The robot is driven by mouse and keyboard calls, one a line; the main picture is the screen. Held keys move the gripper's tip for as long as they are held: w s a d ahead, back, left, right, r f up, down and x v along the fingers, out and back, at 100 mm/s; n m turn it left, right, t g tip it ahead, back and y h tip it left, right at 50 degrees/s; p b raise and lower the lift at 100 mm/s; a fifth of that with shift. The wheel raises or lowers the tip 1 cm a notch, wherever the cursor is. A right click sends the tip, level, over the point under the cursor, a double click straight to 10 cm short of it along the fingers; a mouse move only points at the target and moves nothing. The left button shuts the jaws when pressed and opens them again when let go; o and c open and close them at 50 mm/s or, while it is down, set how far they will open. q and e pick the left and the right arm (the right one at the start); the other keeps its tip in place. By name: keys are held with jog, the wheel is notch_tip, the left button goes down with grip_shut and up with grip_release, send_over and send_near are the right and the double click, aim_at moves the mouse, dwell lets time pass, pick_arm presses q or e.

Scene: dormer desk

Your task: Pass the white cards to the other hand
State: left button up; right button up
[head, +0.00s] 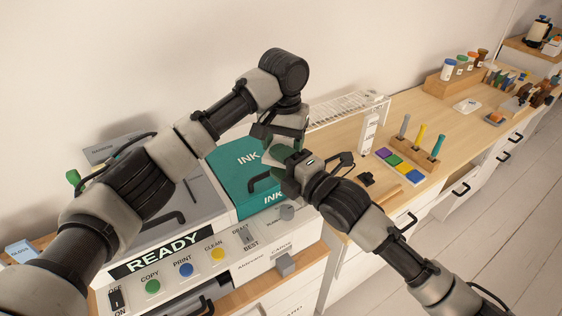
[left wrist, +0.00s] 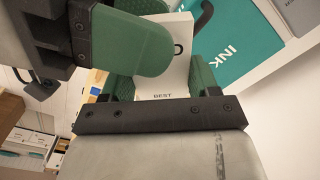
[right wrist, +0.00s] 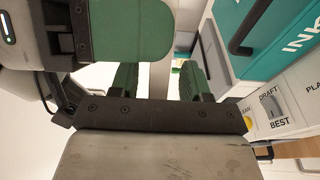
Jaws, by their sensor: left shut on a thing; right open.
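The white cards (left wrist: 180,62) show in the left wrist view as a pale upright piece with dark print, between the green fingers of my left gripper (left wrist: 163,84). My left gripper is shut on them. In the head view my left gripper (head: 284,136) is in front of the teal ink cabinet, and the cards are hard to make out there. My right gripper (head: 290,168) is open, just below and close to the left one. In the right wrist view a pale strip stands between the right gripper's green fingers (right wrist: 158,84); I cannot tell whether it touches them.
The printer with its READY panel (head: 165,252) and the teal ink cabinet (head: 228,172) are close to both grippers. A white wire rack (head: 345,109) stands behind. Colored pads (head: 401,165) and a pen holder (head: 420,150) are on the desk at right.

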jog(key=shift+c, duration=0.2)
grip_shut()
pick_arm(q)
jog(key=o, duration=1)
